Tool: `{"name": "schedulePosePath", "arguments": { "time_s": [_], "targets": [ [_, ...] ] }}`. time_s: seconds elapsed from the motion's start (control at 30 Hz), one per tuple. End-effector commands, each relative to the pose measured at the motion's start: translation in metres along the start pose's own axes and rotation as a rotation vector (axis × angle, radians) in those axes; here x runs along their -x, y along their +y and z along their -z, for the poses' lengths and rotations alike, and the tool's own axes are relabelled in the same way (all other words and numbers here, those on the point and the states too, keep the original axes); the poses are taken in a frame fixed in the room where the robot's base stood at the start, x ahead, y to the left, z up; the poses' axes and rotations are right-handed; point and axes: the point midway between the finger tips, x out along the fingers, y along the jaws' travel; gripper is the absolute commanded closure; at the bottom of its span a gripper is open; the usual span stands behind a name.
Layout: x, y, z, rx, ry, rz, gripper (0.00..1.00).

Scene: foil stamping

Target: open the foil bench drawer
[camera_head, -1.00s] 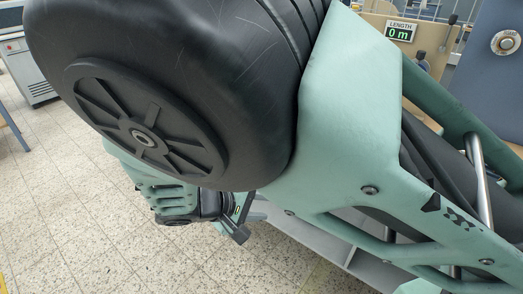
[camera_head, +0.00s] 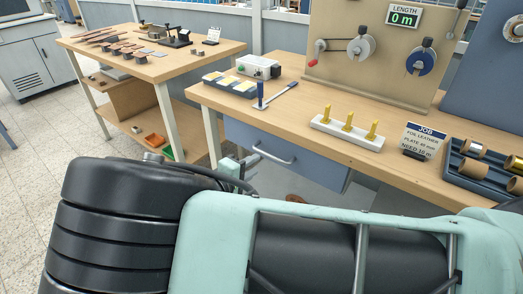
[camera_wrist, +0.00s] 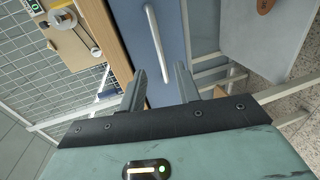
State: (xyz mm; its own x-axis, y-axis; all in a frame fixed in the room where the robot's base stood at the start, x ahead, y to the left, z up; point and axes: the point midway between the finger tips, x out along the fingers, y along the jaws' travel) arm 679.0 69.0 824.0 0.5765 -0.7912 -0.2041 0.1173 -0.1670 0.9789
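The foil bench drawer (camera_head: 312,170) has a blue front under the wooden bench top and looks shut. Its light grey bar handle (camera_head: 272,157) runs across the front. In the wrist view the drawer front (camera_wrist: 174,22) and the handle (camera_wrist: 157,42) lie ahead of my gripper (camera_wrist: 161,72). The two grey fingers are apart with nothing between them. The handle is just beyond the fingertips, near the gap between them, and does not look gripped. In the head view my gripper (camera_head: 240,166) shows only partly, left of the handle, behind my arm.
The bench top (camera_head: 300,105) holds a white block with yellow pegs (camera_head: 347,129), a job sign (camera_head: 423,141) and a tray of rolls (camera_head: 475,172). A second wooden table (camera_head: 150,65) stands to the left. One bench leg (camera_head: 212,138) is close to my gripper.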

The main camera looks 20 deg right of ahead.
Motion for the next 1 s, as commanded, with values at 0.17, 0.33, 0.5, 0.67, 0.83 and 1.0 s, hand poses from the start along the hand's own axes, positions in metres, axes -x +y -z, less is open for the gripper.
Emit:
{"name": "schedulePosePath", "arguments": {
  "time_s": [0.17, 0.33, 0.5, 0.67, 0.83, 1.0],
  "targets": [
    [-0.037, 0.001, -0.001, 0.001, -0.004, -0.001, 0.67],
    [-0.061, 0.001, -0.001, 0.001, -0.002, -0.001, 0.67],
    [-0.072, 0.0, -0.001, 0.001, -0.001, 0.001, 0.67],
    [-0.074, -0.001, 0.0, 0.001, 0.0, 0.001, 0.67],
    [-0.074, -0.001, 0.0, 0.001, 0.0, 0.001, 0.73],
    [-0.073, -0.001, -0.001, 0.001, -0.001, 0.001, 1.0]
  ]
}}
